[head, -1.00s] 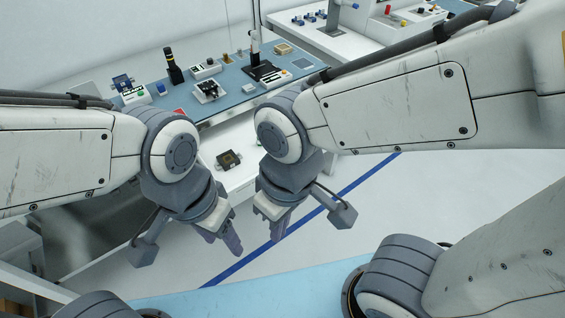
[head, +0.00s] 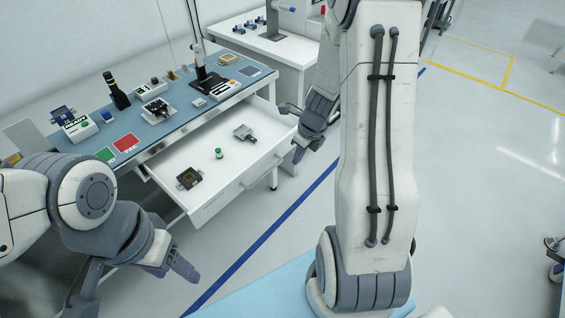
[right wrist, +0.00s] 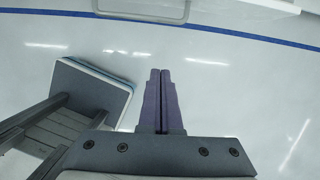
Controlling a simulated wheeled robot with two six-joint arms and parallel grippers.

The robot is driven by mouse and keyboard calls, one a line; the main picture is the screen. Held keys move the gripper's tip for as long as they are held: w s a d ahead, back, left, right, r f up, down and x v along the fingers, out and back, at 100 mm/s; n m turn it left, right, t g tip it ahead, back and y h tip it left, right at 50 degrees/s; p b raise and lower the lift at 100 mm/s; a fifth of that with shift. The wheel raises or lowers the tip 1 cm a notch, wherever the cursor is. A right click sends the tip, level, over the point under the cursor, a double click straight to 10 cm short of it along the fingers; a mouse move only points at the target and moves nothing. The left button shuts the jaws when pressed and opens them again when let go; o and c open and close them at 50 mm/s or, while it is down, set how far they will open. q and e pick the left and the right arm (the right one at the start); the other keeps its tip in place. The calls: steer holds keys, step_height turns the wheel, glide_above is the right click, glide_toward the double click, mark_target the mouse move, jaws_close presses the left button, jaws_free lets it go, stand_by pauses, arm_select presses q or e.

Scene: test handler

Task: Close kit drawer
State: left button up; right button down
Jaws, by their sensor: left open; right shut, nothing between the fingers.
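The white drawer (head: 207,211) stands pulled out from under the bench, seen in the head view. Inside it lie a dark square part (head: 189,178), a small green-topped vial (head: 219,153) and a grey metal device (head: 245,132). My right gripper (head: 298,154) is shut and empty, just beyond the right end of the drawer front; I cannot tell whether it touches it. Its shut fingers also show in the right wrist view (right wrist: 161,98). My left gripper (head: 174,270) is open and empty, in front of the drawer's left end and apart from it.
The bench top (head: 178,122) carries several instruments and a red card (head: 126,143). A second white table (head: 262,45) stands behind it. My right upper arm fills the middle right. A blue floor line (head: 270,238) runs before the drawer, with clear floor around it.

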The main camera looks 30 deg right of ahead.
steer(key=d+b+x, duration=0.1)
steer(key=b+x, duration=0.5)
steer(key=x, duration=0.4)
steer(key=w+a+p, duration=0.1)
steer(key=w+a+r+p, duration=0.1)
steer(key=w+p, duration=0.1)
steer(key=shift+w+a+p, duration=0.1)
steer(key=shift+w+p, duration=0.2)
steer(key=shift+w, duration=0.05)
steer(key=shift+f, duration=0.1)
